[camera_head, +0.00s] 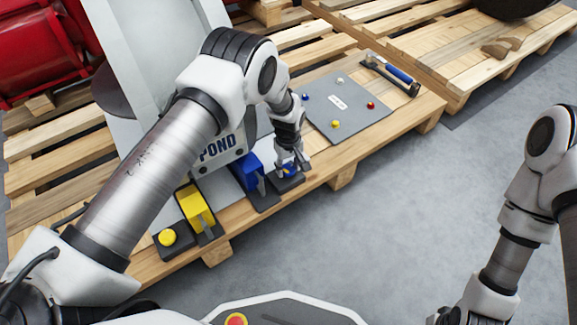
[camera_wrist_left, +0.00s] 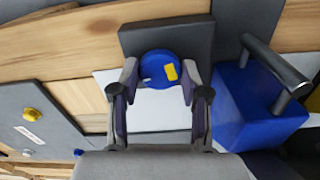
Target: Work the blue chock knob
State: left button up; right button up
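The blue chock knob (camera_wrist_left: 158,68) is a round blue knob with a yellow mark on a dark base plate (camera_wrist_left: 195,35). In the head view the knob (camera_head: 289,170) shows partly, under my left gripper (camera_head: 291,168). In the left wrist view the fingers of my left gripper (camera_wrist_left: 158,75) are spread, one on each side of the knob. Contact with its sides cannot be made out. My right arm shows at the right edge of the head view; its gripper is out of frame.
A blue chock block (camera_head: 249,174) with a lever stands beside the knob. A yellow block (camera_head: 195,208) and yellow knob (camera_head: 167,237) are nearer. Open floor lies right.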

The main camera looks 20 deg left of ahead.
dwell(0.4)
pick_arm(q)
jog(key=m+p, duration=0.2)
jog(key=m, duration=0.1)
jog(key=shift+r+p, duration=0.15)
jog(key=shift+p, duration=0.25)
jog(key=m+p, duration=0.2)
jog(key=m, duration=0.3)
jog(key=m+p, duration=0.1)
jog(key=m, duration=0.4)
jog(key=shift+s+p, duration=0.1)
jog(key=shift+p, duration=0.2)
jog(key=m, duration=0.5)
jog(key=shift+f+p, duration=0.2)
jog(key=shift+p, duration=0.2)
jog(key=shift+a+m, duration=0.1)
jog(key=shift+m, duration=0.3)
jog(key=o, duration=1.1)
jog(key=shift+o, duration=0.2)
